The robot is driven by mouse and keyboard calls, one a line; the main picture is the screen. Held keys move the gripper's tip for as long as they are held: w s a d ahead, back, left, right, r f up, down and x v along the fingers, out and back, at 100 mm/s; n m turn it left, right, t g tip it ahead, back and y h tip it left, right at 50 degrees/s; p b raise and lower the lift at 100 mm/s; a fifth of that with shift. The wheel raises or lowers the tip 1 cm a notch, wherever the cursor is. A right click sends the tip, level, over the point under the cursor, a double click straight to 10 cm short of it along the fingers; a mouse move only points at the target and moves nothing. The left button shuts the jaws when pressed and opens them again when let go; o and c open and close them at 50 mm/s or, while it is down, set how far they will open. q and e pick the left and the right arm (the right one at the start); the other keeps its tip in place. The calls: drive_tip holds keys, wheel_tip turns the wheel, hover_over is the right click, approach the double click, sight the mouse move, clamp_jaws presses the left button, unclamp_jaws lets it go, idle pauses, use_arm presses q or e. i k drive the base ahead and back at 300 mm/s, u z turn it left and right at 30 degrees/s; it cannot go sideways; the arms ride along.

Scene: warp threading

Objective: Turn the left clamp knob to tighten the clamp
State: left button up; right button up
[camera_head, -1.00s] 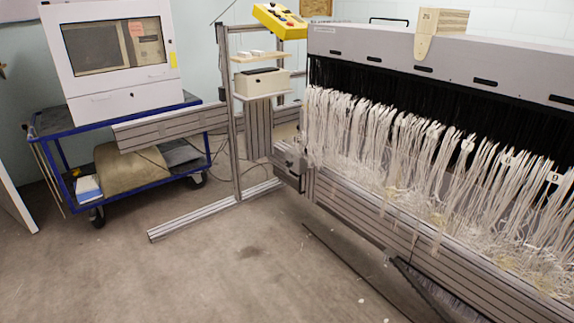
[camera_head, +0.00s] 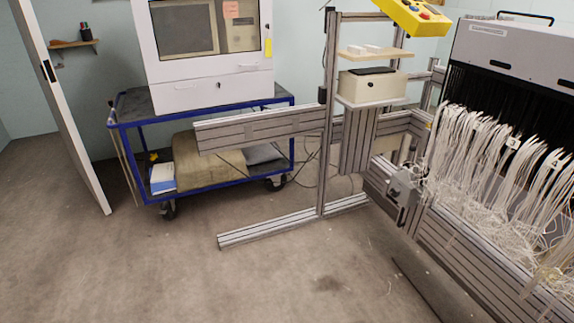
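A warp threading machine (camera_head: 510,62) stands at the right, with bundles of white yarn (camera_head: 490,165) hanging along its front. A small grey metal fitting (camera_head: 403,188) sits at the left end of its lower rail (camera_head: 465,250). It may be the left clamp, but it is too small to make out a knob or tell how tight it is. Neither of my grippers is in view.
A blue cart (camera_head: 125,110) carrying a white computer cabinet (camera_head: 205,85) stands at the left. An aluminium frame (camera_head: 330,120) stands between cart and machine, its foot (camera_head: 270,232) reaching out over the floor. The floor (camera_head: 200,285) in front is largely clear.

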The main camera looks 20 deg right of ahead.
sight(395, 192)
drive_tip(key=u, duration=0.15)
drive_tip(key=i, duration=2.3)
drive_tip(key=z, duration=1.5)
drive_tip(key=i, duration=0.9)
drive_tip(key=z, duration=0.65)
